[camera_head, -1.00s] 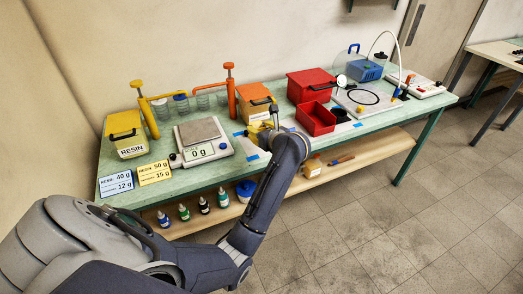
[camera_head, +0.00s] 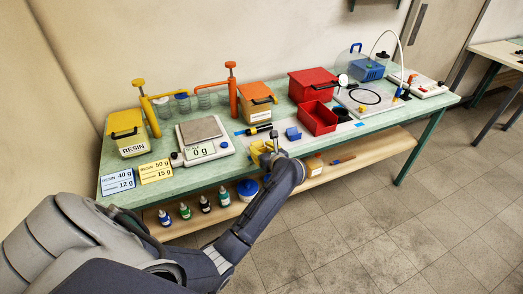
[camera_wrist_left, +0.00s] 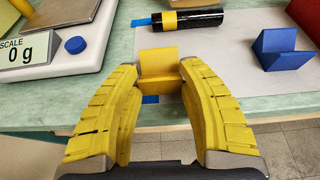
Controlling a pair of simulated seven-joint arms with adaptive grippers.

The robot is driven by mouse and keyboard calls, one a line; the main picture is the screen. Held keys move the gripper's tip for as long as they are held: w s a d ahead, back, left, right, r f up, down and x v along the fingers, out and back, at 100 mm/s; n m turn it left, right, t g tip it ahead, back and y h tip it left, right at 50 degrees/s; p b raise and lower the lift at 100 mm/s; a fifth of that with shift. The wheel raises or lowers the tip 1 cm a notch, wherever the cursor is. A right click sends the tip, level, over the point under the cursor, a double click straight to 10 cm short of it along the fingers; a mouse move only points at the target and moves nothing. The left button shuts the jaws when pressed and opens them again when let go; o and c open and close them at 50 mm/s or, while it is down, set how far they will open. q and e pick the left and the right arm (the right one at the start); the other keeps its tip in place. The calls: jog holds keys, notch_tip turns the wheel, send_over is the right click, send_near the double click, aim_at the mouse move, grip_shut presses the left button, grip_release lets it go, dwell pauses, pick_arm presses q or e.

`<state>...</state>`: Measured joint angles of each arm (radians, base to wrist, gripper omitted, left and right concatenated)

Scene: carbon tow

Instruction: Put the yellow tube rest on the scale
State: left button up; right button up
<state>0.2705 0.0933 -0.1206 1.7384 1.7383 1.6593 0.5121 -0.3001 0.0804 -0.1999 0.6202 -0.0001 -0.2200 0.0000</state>
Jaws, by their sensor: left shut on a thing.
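The yellow tube rest (camera_wrist_left: 158,60) is a small V-shaped block. In the left wrist view it sits between the yellow fingertips of my left gripper (camera_wrist_left: 160,84), which is shut on it. In the head view my left gripper (camera_head: 263,150) is at the front edge of the bench, right of the scale; the rest is hard to tell from the fingers there. The scale (camera_head: 199,152) has an empty grey pan (camera_head: 200,129) and reads 0 g. Its corner shows in the left wrist view (camera_wrist_left: 88,45). My right gripper is out of view.
A black tube with a yellow band (camera_wrist_left: 185,20) and a blue tube rest (camera_wrist_left: 282,49) lie behind the gripper on a pale mat. A red open bin (camera_head: 317,120) stands to the right. An orange pump container (camera_head: 256,101) stands behind the scale.

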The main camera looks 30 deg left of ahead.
pick_arm(q)
jog(key=shift+f, duration=0.15)
jog(key=o, duration=1.2)
